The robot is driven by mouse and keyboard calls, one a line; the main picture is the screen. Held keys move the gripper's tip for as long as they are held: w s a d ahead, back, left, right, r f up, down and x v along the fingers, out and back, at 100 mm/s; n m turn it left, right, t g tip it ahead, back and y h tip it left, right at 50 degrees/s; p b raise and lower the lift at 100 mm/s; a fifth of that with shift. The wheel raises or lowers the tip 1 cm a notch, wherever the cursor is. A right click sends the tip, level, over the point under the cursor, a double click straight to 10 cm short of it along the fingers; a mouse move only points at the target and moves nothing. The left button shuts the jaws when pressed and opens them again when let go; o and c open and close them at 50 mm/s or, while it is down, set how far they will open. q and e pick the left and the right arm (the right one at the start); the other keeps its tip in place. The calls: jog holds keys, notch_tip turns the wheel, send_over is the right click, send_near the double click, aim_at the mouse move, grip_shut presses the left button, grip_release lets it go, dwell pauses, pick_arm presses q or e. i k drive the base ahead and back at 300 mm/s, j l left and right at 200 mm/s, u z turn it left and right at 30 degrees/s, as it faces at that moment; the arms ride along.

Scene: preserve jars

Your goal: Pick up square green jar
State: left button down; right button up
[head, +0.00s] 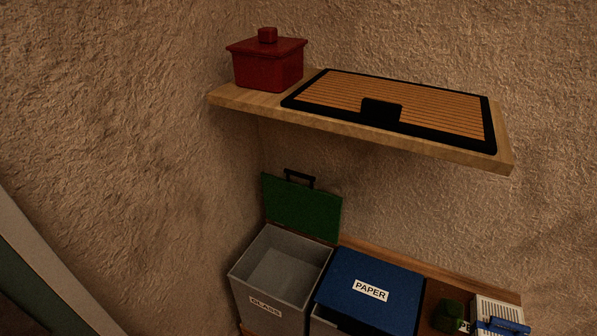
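A small, dark green, square-looking object (448,314), which looks like the square green jar, is at the bottom right of the head view. It is between the blue-lidded bin and a white box. The picture's lower edge is close below it, and it is dim, so I cannot tell exactly what it rests on. Neither of my grippers is in view.
A grey GLASS bin (243,285) stands with its green lid (301,207) raised. The blue PAPER bin (385,275) is beside it, then a white box (497,308) with blue on it. Above, a wooden shelf (232,97) holds a red lidded pot (267,69) and a black-framed slatted tray (489,130).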

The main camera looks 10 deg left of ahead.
aim_at(449, 315)
jog(key=l+z, duration=0.1)
jog(key=z, duration=1.05)
jog(key=u, duration=1.55)
jog(key=z, duration=1.15)
jog(key=i+l+z, duration=0.1)
jog(key=z, duration=0.45)
jog(key=i+l+z, duration=0.4)
